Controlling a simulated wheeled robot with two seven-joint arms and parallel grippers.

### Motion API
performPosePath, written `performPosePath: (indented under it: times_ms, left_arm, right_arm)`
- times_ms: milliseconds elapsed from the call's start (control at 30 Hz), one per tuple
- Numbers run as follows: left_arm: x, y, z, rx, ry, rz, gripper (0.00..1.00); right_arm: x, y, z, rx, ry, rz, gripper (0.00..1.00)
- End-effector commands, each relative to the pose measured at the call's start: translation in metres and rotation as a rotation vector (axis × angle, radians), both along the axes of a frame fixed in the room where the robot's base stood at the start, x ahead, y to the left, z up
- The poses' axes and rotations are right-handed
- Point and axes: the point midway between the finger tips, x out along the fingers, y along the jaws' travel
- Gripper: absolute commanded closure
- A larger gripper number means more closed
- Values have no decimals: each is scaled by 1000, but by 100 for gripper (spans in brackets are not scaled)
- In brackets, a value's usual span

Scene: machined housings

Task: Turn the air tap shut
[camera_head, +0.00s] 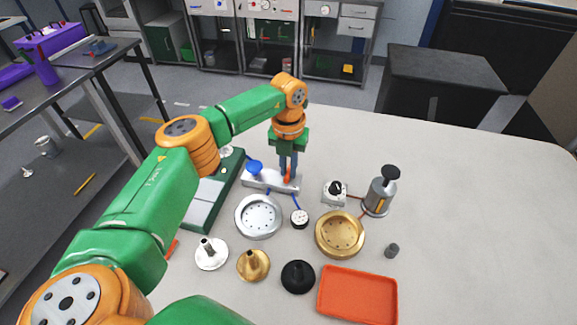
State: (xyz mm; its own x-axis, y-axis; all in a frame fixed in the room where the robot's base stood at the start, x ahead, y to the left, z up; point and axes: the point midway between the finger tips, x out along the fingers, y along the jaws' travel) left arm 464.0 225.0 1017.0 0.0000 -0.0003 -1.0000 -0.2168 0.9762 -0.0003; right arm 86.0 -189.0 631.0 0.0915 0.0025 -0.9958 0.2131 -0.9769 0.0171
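A pale grey block (262,181) lies on the table near its far left part. A blue knob (254,167) stands up at its left end. A red-orange lever (288,175) shows at its right end; I take these for tap handles, but cannot tell for sure which is the air tap. My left gripper (289,172) points down over the right end of the block, its fingers at the red-orange lever. The fingers look close together, but whether they grip the lever is too small to tell. My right gripper is not in view.
Near the block are a silver dish (259,217), a small gauge (299,218), a brass dish (340,234), a black-knobbed white unit (335,192) and a metal cylinder (379,196). Several flanged stems and an orange tray (357,296) lie nearer. The table's right side is clear.

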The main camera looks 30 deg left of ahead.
Motion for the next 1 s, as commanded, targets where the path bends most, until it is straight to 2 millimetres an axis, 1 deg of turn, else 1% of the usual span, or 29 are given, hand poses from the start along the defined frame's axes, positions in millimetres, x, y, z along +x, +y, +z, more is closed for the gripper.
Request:
performPosePath:
  times_ms: [267,467,667,1000]
  left_arm:
    - [0,0,0,1,0,-16,100]
    - [0,0,0,1,0,-97,100]
    - [1,0,0,0,-2,-256,100]
    - [1,0,0,0,-2,-580,100]
  right_arm:
    - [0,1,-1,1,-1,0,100]
    - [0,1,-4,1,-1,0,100]
    - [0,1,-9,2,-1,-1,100]
    - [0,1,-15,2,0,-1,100]
